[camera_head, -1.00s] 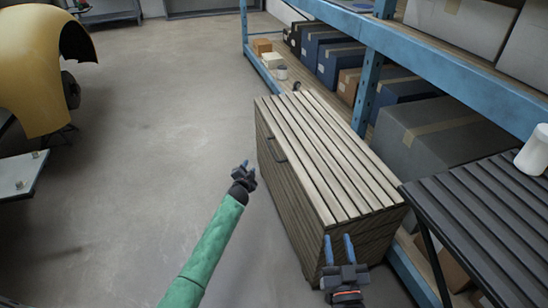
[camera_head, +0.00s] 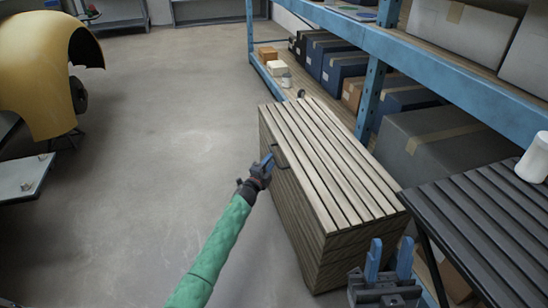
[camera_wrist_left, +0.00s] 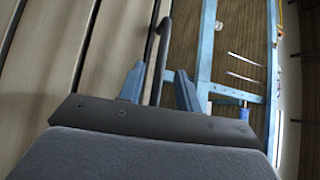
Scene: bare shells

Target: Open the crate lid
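The wooden crate (camera_head: 305,225) stands on the floor, its slatted lid (camera_head: 330,165) lying flat and closed on top. A dark bar handle (camera_head: 287,167) sits at the lid's left edge. My left gripper (camera_head: 267,161) is at this handle. In the left wrist view the dark handle bar (camera_wrist_left: 153,65) stands between the two blue fingers, with a gap showing on each side, beside the pale slats (camera_wrist_left: 55,70). The left gripper is open around the bar. My right gripper (camera_head: 389,256) is open and empty by the crate's near right corner.
A blue shelving rack (camera_head: 368,90) with boxes runs behind the crate's right side. A dark slatted table (camera_head: 480,220) with a white bottle (camera_head: 534,158) stands at the right. A yellow shell (camera_head: 35,75) is at the far left. The floor (camera_head: 160,150) left of the crate is clear.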

